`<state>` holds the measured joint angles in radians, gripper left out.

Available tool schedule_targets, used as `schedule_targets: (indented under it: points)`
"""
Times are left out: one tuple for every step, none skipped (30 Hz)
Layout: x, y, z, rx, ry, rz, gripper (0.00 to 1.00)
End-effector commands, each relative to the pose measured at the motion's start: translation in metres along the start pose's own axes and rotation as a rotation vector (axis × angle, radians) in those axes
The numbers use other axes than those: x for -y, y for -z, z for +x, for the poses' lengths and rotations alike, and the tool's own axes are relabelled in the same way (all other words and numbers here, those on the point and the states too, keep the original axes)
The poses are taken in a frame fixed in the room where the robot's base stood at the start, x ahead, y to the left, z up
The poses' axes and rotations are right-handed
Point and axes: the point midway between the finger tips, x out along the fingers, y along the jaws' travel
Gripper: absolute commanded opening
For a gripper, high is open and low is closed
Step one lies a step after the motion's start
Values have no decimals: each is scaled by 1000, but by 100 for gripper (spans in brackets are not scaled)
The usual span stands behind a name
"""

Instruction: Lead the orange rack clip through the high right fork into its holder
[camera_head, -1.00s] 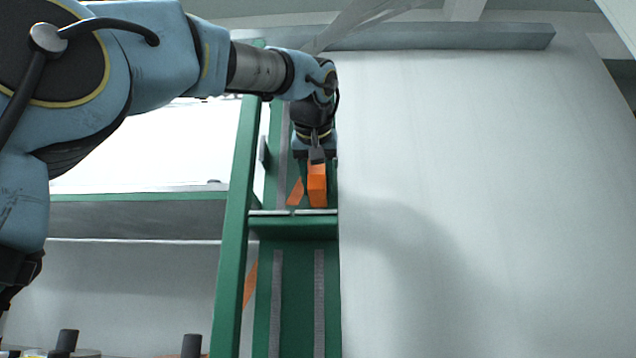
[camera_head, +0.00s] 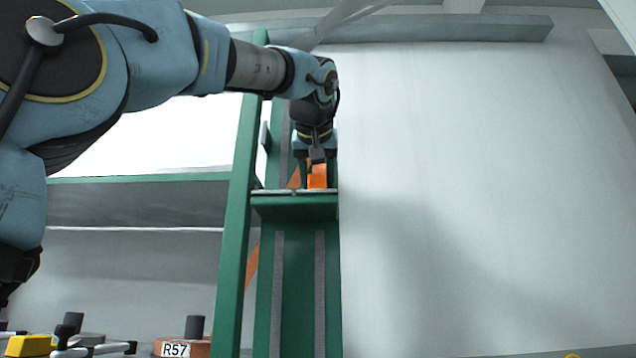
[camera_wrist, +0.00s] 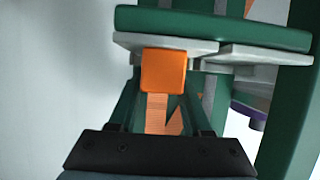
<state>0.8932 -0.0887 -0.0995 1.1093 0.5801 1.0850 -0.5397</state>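The orange rack clip (camera_head: 317,178) is in my gripper (camera_head: 317,160), at the right half of the green rack's crossbar (camera_head: 295,207). Its lower end meets the pale edge of the crossbar in the head view, and anything below that is hidden. In the wrist view the clip (camera_wrist: 164,70) is between my gripper's fingers (camera_wrist: 160,98), overlapping one pale fork plate (camera_wrist: 130,42). A second pale plate (camera_wrist: 265,54) lies beside it. I cannot tell how deep the clip sits in the fork. Ribbed orange webbing (camera_wrist: 157,112) runs from the clip.
A green upright (camera_head: 238,230) stands just left of the crossbar, with an orange strip (camera_head: 252,262) behind it. A plain white wall (camera_head: 480,200) is open on the right. Below left are a yellow block (camera_head: 28,346) and a brown block marked R57 (camera_head: 195,346).

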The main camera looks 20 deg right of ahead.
Motion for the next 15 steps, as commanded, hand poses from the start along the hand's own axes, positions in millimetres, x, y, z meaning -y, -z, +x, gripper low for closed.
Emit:
schedule_targets:
  points:
    - [0,0,0,0,0,0,56]
    - [0,0,0,0,0,0,59]
    - [0,0,0,0,0,0,64]
    - [0,0,0,0,0,0,67]
    - [0,0,0,0,0,0,70]
    - [0,0,0,0,0,0,75]
    - [0,0,0,0,0,0,78]
    - [0,0,0,0,0,0,80]
    - [0,0,0,0,0,0,80]
    - [0,0,0,0,0,0,80]
    - [0,0,0,0,0,0,80]
    - [0,0,0,0,0,0,80]
    - [0,0,0,0,0,0,80]
    - [0,0,0,0,0,0,80]
    - [0,0,-1,0,0,0,80]
